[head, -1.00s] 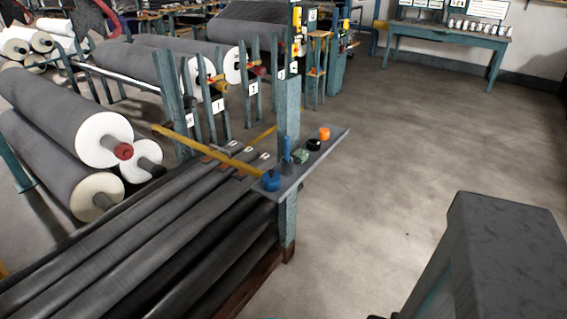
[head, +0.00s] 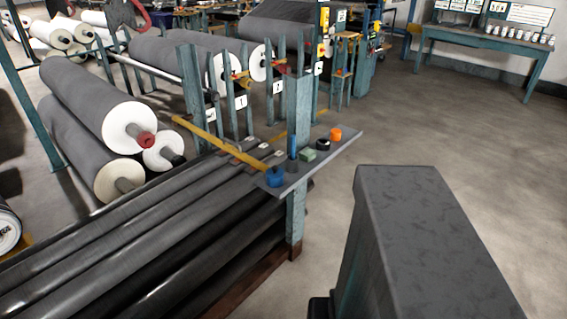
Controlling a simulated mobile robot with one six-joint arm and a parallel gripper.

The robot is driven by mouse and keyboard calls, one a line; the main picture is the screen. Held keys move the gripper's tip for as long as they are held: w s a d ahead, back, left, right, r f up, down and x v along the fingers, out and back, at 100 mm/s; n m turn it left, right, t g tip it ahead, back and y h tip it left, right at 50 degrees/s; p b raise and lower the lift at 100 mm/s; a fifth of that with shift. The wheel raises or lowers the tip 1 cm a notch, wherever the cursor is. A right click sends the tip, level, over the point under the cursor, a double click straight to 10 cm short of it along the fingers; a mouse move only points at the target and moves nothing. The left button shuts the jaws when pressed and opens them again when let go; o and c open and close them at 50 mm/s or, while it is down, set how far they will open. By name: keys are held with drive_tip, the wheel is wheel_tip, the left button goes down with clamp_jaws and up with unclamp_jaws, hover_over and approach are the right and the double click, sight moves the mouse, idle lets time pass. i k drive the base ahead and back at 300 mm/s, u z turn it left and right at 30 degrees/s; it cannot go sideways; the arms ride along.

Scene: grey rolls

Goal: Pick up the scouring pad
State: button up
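A small green block, which looks like the scouring pad (head: 307,155), lies on a narrow grey shelf (head: 342,148). The shelf is fixed to a blue-green post beside the rack of rolls. The pad sits between a blue upright item (head: 292,148) and a black round item (head: 323,144). Nothing is seen touching it from above. My gripper is not in view.
A blue round item (head: 275,177) and an orange item (head: 335,134) share the shelf. A yellow bar (head: 215,140) reaches to its near end. Long dark rolls (head: 150,225) lie left of it. Bare floor (head: 440,130) is open to the right.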

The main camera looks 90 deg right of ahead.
sight(308, 154)
drive_tip(key=u, duration=0.35)
drive_tip(key=k, duration=2.5)
drive_tip(key=z, duration=0.3)
drive_tip(key=i, duration=0.35)
drive_tip(key=z, duration=0.2)
